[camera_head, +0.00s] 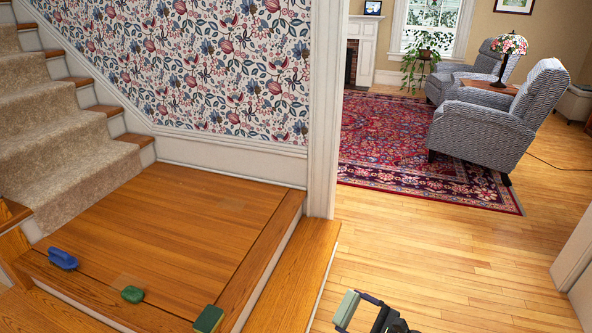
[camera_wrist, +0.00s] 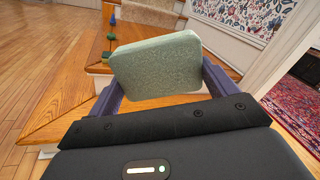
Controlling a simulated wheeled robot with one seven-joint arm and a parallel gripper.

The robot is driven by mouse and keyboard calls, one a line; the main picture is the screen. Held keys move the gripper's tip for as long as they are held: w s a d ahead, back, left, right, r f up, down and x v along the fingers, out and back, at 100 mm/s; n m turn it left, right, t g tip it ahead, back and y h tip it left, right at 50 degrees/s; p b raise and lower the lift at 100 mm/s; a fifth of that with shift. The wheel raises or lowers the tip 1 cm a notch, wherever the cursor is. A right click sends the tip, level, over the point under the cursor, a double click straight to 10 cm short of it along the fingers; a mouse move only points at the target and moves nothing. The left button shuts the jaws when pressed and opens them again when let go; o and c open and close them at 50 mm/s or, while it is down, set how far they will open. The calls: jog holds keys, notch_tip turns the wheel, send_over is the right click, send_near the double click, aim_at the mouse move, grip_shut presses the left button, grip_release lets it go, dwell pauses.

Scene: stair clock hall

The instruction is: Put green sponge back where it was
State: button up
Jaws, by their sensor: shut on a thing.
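My gripper (camera_head: 364,314) is shut on a pale green, sponge-like block (camera_head: 346,309) with a lighter edge, held at the lower middle of the head view. In the wrist view the block (camera_wrist: 157,64) sits tilted between the two jaws (camera_wrist: 160,82). A darker green sponge with a yellowish side (camera_head: 208,319) lies at the front right corner of the wooden landing (camera_head: 190,215), to the left of my gripper. A smaller green item (camera_head: 132,294) lies further left along the landing's front edge.
A blue brush-like item with a handle (camera_head: 62,258) lies at the landing's left. Carpeted stairs (camera_head: 60,130) rise at the left. A wooden step (camera_head: 290,275) runs along the landing's right side. The wooden floor (camera_head: 440,250) at right is open, up to a red rug (camera_head: 410,150) and armchairs.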

notch_tip(320, 180, up, 28)
jog(key=p, duration=3.2)
jog(key=shift+p, duration=0.35)
jog(key=w+a+r+m+t+h, duration=0.3)
jog(key=w+r+m+t+h, duration=0.1)
jog(key=r, duration=0.3)
notch_tip(320, 180, down, 6)
jog(key=w+d+m+t+h, duration=0.2)
jog(key=m+h, duration=0.4)
jog(key=h, duration=0.4)
jog(key=shift+d+f+m+t+h, duration=0.25)
jog(key=shift+d+m+t, duration=0.2)
jog(key=shift+t, duration=0.25)
